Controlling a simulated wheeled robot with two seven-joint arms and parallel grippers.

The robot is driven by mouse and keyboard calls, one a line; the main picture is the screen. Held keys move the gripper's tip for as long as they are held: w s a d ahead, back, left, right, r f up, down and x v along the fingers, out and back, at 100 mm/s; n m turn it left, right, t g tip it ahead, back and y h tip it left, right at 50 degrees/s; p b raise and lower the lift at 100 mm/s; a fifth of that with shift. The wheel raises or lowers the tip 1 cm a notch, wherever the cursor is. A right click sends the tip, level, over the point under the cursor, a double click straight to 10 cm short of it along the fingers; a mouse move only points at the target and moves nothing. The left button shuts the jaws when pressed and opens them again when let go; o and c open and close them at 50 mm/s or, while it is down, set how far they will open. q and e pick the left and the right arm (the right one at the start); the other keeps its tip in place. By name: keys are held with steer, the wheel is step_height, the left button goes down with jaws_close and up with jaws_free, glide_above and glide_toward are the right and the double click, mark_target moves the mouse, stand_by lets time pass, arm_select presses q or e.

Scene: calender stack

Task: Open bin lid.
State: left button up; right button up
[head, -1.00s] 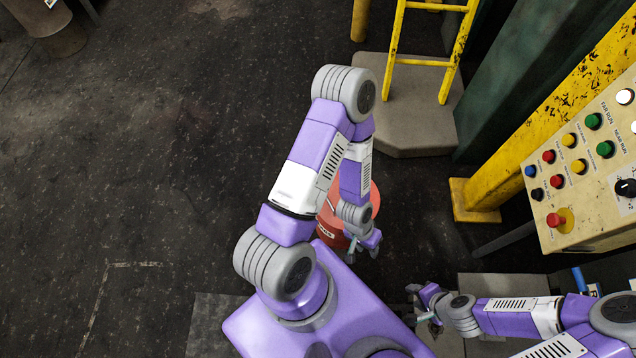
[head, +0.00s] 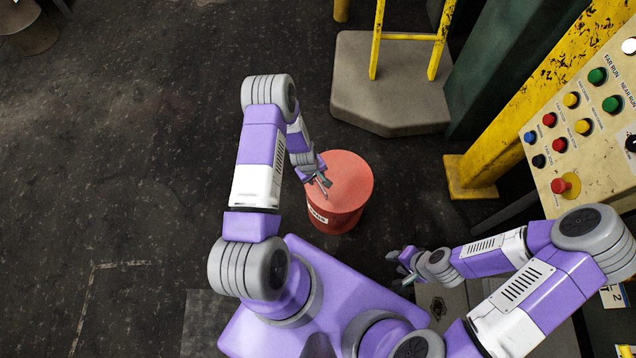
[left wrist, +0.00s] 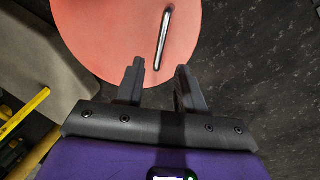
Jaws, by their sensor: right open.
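The red bin (head: 335,220) stands on the floor ahead of me, with its round orange-red lid (head: 350,175) on top, lying shut. The lid (left wrist: 95,30) fills the upper part of the left wrist view. A shiny metal bar handle (left wrist: 163,38) runs across it. My left gripper (head: 322,184) is over the left part of the lid. In the left wrist view its fingers (left wrist: 158,65) are apart, with the near end of the handle in line with the gap; contact cannot be told. My right gripper (head: 402,268) is open and empty, right of and nearer than the bin.
A control panel (head: 590,130) with coloured buttons and a yellow post (head: 470,177) stand to the right. A grey platform (head: 385,95) with a yellow ladder (head: 408,38) lies beyond the bin.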

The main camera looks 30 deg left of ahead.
mark_target(319, 183)
arm_select(q)
steer(key=f, duration=0.1)
steer(key=f+b, duration=0.1)
steer(key=f, duration=0.1)
steer(key=w+f+b, duration=0.1)
steer(key=f, duration=0.1)
steer(key=shift+d+f, duration=0.2)
steer(key=shift+d, duration=0.1)
jaws_close()
